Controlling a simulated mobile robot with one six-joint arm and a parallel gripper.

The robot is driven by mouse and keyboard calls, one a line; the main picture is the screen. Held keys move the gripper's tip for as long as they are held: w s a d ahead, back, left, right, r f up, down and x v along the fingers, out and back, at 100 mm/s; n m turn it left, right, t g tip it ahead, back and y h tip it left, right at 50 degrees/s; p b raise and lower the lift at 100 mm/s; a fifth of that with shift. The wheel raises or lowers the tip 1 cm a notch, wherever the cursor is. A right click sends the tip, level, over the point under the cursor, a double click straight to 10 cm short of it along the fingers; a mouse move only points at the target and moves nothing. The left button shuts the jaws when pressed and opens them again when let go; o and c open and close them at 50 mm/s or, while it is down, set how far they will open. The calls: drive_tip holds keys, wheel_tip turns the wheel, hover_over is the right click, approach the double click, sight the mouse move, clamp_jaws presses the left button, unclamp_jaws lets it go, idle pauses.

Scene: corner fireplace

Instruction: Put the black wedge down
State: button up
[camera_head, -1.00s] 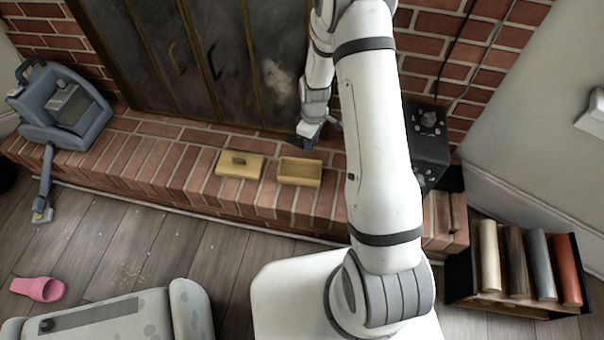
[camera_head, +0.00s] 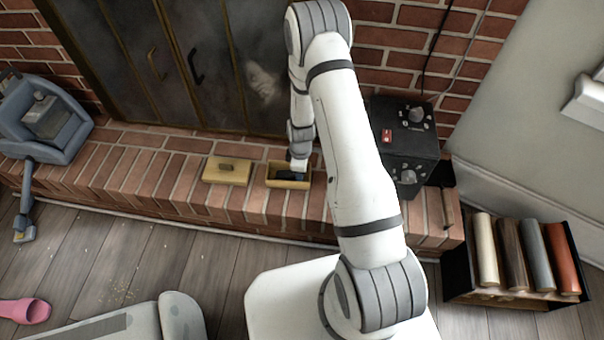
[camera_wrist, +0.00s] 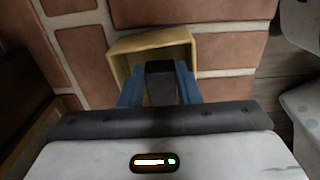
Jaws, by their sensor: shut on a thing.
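The black wedge (camera_wrist: 160,84) is held between the two blue fingers of my gripper (camera_wrist: 159,80) in the wrist view. A yellow open box (camera_wrist: 150,41) lies just beyond the fingertips, and the wedge overlaps its opening in this view. In the head view the open box (camera_head: 273,182) sits on the brick hearth, with my gripper (camera_head: 293,175) over or inside it. The wedge is dark and hard to make out there. I cannot tell whether the wedge touches the box floor.
A yellow lid-like block (camera_head: 227,171) lies left of the box on the brick hearth (camera_head: 150,165). A black device with knobs (camera_head: 405,140) stands to the right. A blue-grey machine (camera_head: 42,115) is far left. A rack of coloured rolls (camera_head: 515,290) stands at lower right.

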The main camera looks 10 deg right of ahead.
drive_tip(key=shift+f, duration=0.5)
drive_tip(key=shift+f, duration=0.25)
drive_tip(key=o, duration=0.8)
drive_tip(key=shift+r, duration=0.2)
